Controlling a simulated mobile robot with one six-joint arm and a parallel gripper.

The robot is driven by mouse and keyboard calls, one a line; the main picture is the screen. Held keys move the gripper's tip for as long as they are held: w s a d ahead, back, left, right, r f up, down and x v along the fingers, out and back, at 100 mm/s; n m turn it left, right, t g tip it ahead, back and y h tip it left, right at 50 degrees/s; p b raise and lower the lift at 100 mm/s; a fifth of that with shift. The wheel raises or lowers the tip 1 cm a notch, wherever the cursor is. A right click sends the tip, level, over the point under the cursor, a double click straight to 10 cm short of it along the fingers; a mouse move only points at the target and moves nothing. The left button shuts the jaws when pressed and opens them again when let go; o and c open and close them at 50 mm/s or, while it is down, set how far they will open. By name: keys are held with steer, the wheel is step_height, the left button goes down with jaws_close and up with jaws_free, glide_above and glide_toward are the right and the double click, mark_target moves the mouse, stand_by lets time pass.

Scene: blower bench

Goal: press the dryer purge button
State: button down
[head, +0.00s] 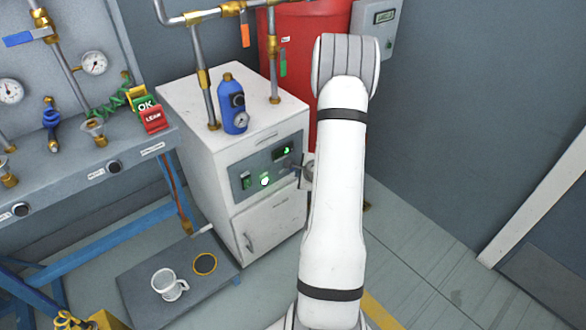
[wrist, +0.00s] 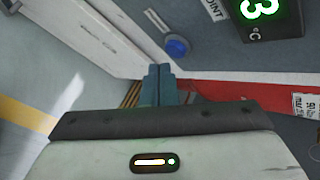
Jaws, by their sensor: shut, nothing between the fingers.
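The dryer is a white cabinet (head: 225,150) with a grey control panel (head: 262,172) on its front. In the wrist view a round blue button (wrist: 176,46) sits on the panel beside a small white label whose text I cannot read; I cannot confirm that it is the purge button. My gripper (head: 304,173) is at the panel's right end in the head view, partly hidden by my arm. In the wrist view its teal fingers (wrist: 157,75) are together and empty. Their tips appear just below the blue button in the picture, apart from it.
A green-lit display (wrist: 265,12) is near the blue button. The panel also has a green switch (head: 247,181) and a lit round light or button (head: 265,181). A blue filter canister (head: 234,105) and pipes stand on top. A red tank (head: 295,50) is behind; a mug (head: 168,284) sits on a low platform.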

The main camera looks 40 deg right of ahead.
steer(key=shift+w+r+p, duration=0.15)
steer(key=shift+w+p, duration=0.15)
steer(key=shift+p, duration=0.25)
steer(key=shift+w+a+p, duration=0.1)
steer(key=shift+w+p, duration=0.35)
steer(key=shift+w, duration=0.05)
stand_by(0.8)
stand_by(0.3)
steer(key=shift+s+p, duration=0.5)
steer(key=shift+s, duration=0.3)
steer(key=s, duration=0.1)
steer(key=s+p, duration=0.1)
steer(key=s, duration=0.3)
steer(key=shift+d+p, duration=0.25)
steer(key=shift+p, duration=0.05)
stand_by(0.5)
